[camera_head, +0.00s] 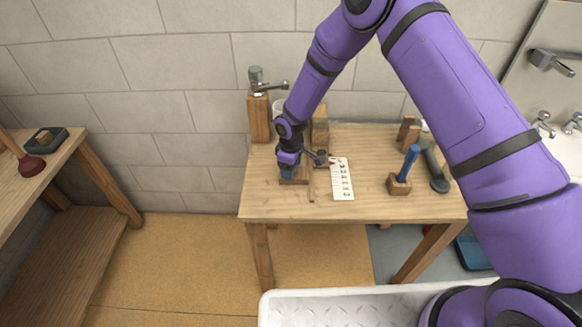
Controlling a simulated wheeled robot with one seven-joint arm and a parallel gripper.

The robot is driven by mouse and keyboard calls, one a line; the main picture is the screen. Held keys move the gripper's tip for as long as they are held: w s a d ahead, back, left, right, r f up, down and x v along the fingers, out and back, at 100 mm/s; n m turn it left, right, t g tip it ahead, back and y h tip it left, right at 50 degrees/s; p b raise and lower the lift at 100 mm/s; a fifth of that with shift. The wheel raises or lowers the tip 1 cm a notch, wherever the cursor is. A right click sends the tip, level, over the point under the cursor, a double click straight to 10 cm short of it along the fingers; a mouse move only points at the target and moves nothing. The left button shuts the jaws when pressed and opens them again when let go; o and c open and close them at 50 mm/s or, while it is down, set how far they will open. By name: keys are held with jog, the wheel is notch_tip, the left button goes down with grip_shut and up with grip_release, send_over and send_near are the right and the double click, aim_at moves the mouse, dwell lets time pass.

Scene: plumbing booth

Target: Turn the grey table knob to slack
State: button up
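My purple arm reaches over the wooden table, and my gripper (288,172) points down at the table's left part, low over a small wooden base (296,181). Its fingers are too small and too hidden to show whether they are open or shut. A dark grey knob-like part (320,158) shows just right of my gripper, by a wooden block. I cannot tell for certain that it is the table knob, nor whether my gripper touches it. A white card with printed marks (342,179) lies to its right.
A tap on a wooden post (259,118) stands behind my gripper at the left. A blue-handled tool in a wooden block (399,184) and a dark grey tool (435,168) are at the right. The table's front strip (300,209) is clear. A plunger (31,166) rests on the left bench.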

notch_tip(320, 180, up, 11)
dwell(0.5)
dwell(0.3)
jog(key=s+d+r+m+t, duration=0.15)
jog(key=d+r, duration=0.25)
jog(key=r, duration=0.4)
jog(key=s+d+r+m, duration=0.1)
jog(key=s+d+r, duration=0.1)
jog(key=d+r, duration=0.45)
jog(key=s+d+r+m+t, duration=0.1)
jog(key=d+r+m, duration=0.15)
jog(key=r, duration=0.65)
jog(key=s+d+r+m, duration=0.3)
jog(key=s+d+r, duration=0.6)
jog(key=s+r, duration=0.25)
jog(key=s+d+r+m+t, duration=0.1)
jog(key=s+d+r+m, duration=0.1)
jog(key=s, duration=0.7)
jog(key=s+d+r+m+t, duration=0.1)
jog(key=s+d+r+m, duration=0.1)
jog(key=s+d, duration=0.3)
jog(key=s+m, duration=0.1)
jog(key=s, duration=0.3)
jog(key=shift+s+t, duration=0.3)
jog(key=shift+t, duration=0.05)
